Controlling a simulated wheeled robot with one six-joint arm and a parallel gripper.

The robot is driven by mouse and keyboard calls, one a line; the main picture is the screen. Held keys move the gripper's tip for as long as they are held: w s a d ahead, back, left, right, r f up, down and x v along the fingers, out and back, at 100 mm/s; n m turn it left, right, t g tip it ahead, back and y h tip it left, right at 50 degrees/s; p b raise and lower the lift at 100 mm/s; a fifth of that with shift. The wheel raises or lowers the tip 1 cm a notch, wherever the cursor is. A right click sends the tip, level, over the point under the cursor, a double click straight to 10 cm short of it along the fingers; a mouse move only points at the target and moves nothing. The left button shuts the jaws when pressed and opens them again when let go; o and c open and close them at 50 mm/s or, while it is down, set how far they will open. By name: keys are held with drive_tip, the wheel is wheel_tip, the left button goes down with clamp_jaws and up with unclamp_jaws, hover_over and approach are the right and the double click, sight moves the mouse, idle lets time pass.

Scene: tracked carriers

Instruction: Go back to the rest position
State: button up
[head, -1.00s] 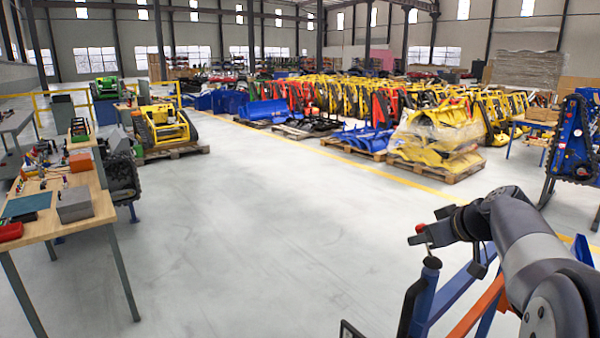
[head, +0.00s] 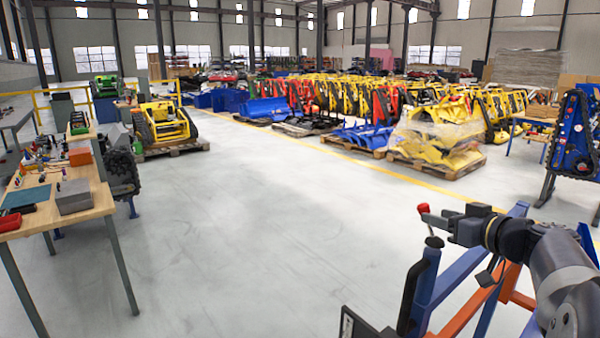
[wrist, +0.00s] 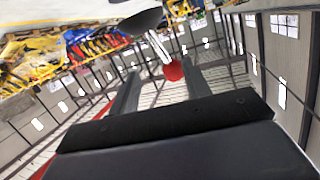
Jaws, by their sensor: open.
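My gripper (head: 440,221) is at the lower right of the head view, beside a small red knob (head: 423,208) above a blue stand (head: 424,290). In the wrist view, which is turned over, my gripper (wrist: 160,75) has its two dark fingers apart. The red knob (wrist: 174,71) shows in the gap between them, on thin metal rods below a dark rounded part (wrist: 138,21). I cannot tell whether a finger touches the knob. My arm reaches in from the right edge.
A wooden workbench (head: 85,205) with tools stands at the left. Yellow carriers (head: 165,122) and a wrapped yellow load (head: 435,140) stand on pallets farther back. Orange and blue frame bars (head: 475,308) lie under my arm. The grey floor in the middle is clear.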

drive_tip(key=s+d+t+y+b, duration=0.1)
drive_tip(key=s+d, duration=0.4)
drive_tip(key=s, duration=0.5)
drive_tip(key=shift+s+d+f+m+t+b, duration=0.15)
drive_tip(key=shift+s+m+t+b, duration=0.2)
drive_tip(key=shift+t+b, duration=0.55)
